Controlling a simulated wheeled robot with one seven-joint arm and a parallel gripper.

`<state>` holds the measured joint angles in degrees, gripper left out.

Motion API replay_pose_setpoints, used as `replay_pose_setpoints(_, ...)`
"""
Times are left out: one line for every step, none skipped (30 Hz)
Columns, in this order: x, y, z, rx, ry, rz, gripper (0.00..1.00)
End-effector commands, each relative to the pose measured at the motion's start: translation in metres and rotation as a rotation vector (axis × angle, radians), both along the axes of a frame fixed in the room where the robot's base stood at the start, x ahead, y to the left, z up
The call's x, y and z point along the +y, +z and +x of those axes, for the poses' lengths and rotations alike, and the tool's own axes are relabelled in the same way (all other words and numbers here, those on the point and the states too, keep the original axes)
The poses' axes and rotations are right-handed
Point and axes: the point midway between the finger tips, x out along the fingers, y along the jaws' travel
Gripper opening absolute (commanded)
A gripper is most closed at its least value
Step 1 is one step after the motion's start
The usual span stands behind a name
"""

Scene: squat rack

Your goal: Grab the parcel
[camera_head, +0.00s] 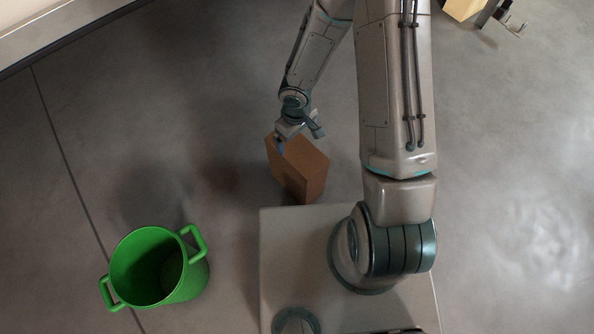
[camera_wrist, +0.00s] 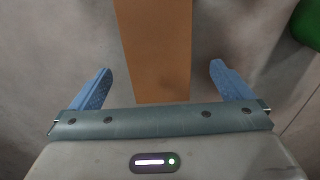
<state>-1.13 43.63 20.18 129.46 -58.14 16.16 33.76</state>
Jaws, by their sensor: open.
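The parcel is a brown cardboard box (camera_head: 305,166) on the grey floor, just beyond my base in the head view. In the wrist view, the parcel (camera_wrist: 155,50) runs from the top edge down between the fingers. My gripper (camera_head: 283,140) is over the parcel's far left part in the head view. In the wrist view, my gripper (camera_wrist: 160,88) is open, with one blue finger on each side of the parcel and a visible gap on both sides. I cannot tell how high the fingertips are relative to the parcel's top. Part of the parcel is hidden by my gripper.
A green bucket with two handles (camera_head: 150,268) stands on the floor at lower left; its edge (camera_wrist: 307,25) shows at the wrist view's upper right. A yellowish box (camera_head: 463,9) is at the top right beside metal parts. Floor left of the parcel is clear.

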Motion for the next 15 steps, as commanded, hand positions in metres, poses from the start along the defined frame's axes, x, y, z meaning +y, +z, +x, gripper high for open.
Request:
replay_pose_setpoints(0.0, -0.015, -0.001, 0.002, 0.0, 0.0, 1.0)
replay_pose_setpoints(0.0, -0.022, -0.001, 0.002, 0.002, 0.0, 1.0)
replay_pose_setpoints(0.0, -0.03, -0.001, 0.002, 0.001, -0.002, 1.0)
replay_pose_setpoints(0.0, -0.036, -0.001, 0.002, 0.001, -0.002, 1.0)
replay_pose_setpoints(0.0, -0.042, -0.001, 0.002, 0.001, -0.002, 1.0)
replay_pose_setpoints(0.0, -0.049, 0.0, 0.002, 0.0, -0.001, 1.0)
replay_pose_setpoints(0.0, -0.054, 0.0, 0.002, 0.001, -0.001, 1.0)
replay_pose_setpoints(0.0, -0.058, 0.0, 0.001, 0.0, -0.002, 1.0)
replay_pose_setpoints(0.0, -0.062, 0.0, 0.001, 0.0, -0.002, 1.0)
replay_pose_setpoints(0.0, -0.065, 0.0, 0.001, 0.001, -0.002, 1.0)
replay_pose_setpoints(0.0, -0.067, 0.0, 0.0, 0.0, -0.001, 1.0)
replay_pose_setpoints(0.0, -0.07, 0.0, 0.0, -0.001, -0.001, 1.0)
replay_pose_setpoints(0.0, -0.071, 0.0, -0.001, -0.001, -0.001, 1.0)
replay_pose_setpoints(0.0, -0.071, 0.0, -0.001, -0.001, -0.001, 1.0)
replay_pose_setpoints(0.0, -0.073, 0.001, -0.001, -0.001, -0.001, 1.0)
